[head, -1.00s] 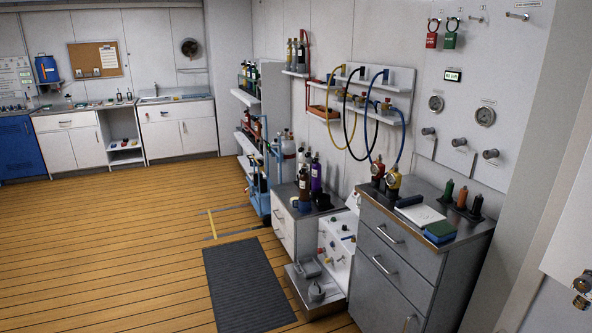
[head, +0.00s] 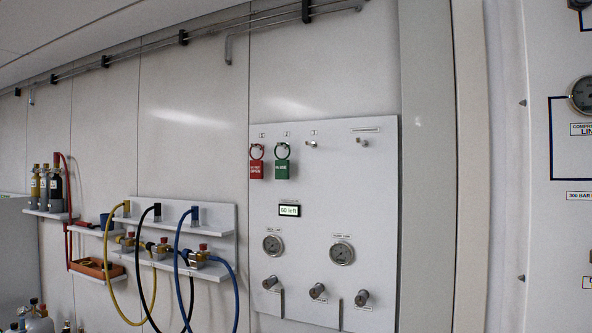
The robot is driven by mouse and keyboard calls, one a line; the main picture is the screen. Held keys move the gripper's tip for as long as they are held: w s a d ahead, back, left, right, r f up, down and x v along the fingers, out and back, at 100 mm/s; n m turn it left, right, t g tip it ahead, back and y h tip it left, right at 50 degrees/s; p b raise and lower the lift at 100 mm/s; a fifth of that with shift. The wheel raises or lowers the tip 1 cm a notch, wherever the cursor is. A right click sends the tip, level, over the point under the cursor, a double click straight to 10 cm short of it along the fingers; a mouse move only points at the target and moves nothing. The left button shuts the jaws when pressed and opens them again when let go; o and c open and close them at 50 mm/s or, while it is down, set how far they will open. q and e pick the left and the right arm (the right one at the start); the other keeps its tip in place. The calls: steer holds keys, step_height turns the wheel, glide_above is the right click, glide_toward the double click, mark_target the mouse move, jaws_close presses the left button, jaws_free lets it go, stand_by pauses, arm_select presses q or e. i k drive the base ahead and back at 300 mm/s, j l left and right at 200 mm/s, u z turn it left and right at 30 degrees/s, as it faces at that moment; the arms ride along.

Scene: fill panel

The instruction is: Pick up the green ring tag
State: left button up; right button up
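The green ring tag (head: 282,167) hangs by its ring from a peg on the upper left part of the white wall panel (head: 376,220). A red ring tag (head: 256,169) hangs from a peg just to its left, close beside it. A third peg (head: 311,143) to the right is bare. Neither of my grippers shows in the head view.
Below the tags are a small lit display (head: 289,210), two gauges (head: 342,252) and several knobs (head: 318,291). At left, wall shelves (head: 215,218) hold valves with yellow, black and blue hoses. A pipe runs along the wall above.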

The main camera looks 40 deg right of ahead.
mark_target(282, 165)
steer(key=i+j+z, duration=0.1)
steer(key=i+z, duration=0.15)
steer(key=z, duration=0.25)
steer(key=i+j+z, duration=0.25)
steer(key=z, duration=0.2)
steer(key=i+j+z, duration=0.25)
steer(key=z, duration=0.25)
steer(key=i+j+z, duration=0.1)
steer(key=j+z, duration=0.4)
steer(key=i+l, duration=0.05)
steer(key=l, duration=0.05)
